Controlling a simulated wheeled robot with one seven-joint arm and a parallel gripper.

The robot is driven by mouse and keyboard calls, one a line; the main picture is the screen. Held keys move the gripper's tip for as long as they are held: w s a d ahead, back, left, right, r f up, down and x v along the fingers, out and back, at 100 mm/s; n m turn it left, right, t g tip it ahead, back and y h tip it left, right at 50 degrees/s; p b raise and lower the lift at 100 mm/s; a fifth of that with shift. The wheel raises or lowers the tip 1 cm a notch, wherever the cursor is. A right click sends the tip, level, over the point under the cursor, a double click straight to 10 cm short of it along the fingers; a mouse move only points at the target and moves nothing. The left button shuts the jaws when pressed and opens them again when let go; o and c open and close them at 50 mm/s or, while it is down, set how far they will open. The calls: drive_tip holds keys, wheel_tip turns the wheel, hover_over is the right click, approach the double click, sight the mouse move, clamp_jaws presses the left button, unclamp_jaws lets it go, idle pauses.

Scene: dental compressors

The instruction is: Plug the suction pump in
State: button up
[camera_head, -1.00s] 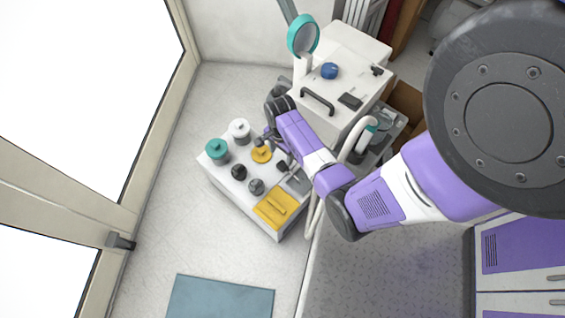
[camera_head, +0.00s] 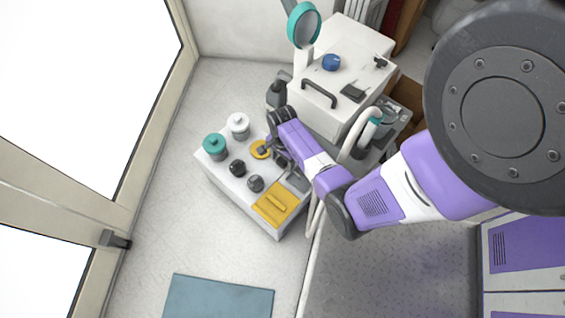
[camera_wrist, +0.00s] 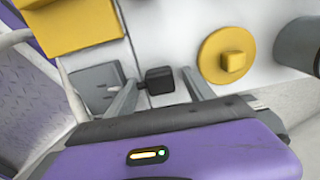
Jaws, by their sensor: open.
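A low white unit (camera_head: 222,179) with jars, knobs and yellow parts stands on the floor; it looks like the suction pump, though I cannot be sure. My gripper (camera_head: 272,153) is over its right side, partly hidden by my arm. In the wrist view, my gripper (camera_wrist: 158,92) is open, its fingers on either side of a small black block (camera_wrist: 160,79), possibly the plug. I cannot tell whether the fingers touch it. A grey fitting (camera_wrist: 96,85) lies just left of the fingers. A yellow disc with a square knob (camera_wrist: 227,57) is to the right. No cord or socket is clearly visible.
A white cabinet with a black handle (camera_head: 318,95) stands close behind my forearm. A pale hose (camera_head: 357,135) curves beside it. The teal jar (camera_head: 214,147) and white jar (camera_head: 238,126) rise from the unit's far left. Floor is open around the blue mat (camera_head: 220,296).

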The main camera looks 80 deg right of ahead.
sight(283, 160)
clamp_jaws()
idle(0.3)
drive_tip(key=shift+r, duration=0.15)
wheel_tip(283, 160, up, 20)
drive_tip(key=p, duration=0.8)
